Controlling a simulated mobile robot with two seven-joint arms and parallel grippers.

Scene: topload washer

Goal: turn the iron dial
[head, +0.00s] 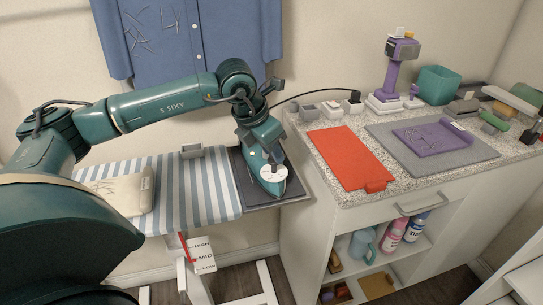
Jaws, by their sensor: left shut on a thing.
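The iron (270,188) is teal and sits on the dark rest plate (245,189) at the right end of the striped ironing board (190,185). A round white dial (273,174) with small dark marks is on top of the iron. My left arm comes in from the left and bends down over the iron. My left gripper (273,161) points down at the dial and is shut on it, with its fingertips small and partly hidden. The dial's exact setting is too small to read. My right gripper is out of view.
Right of the iron stands a speckled counter (350,199) with a red mat (347,157). A blue garment (195,38) hangs behind.

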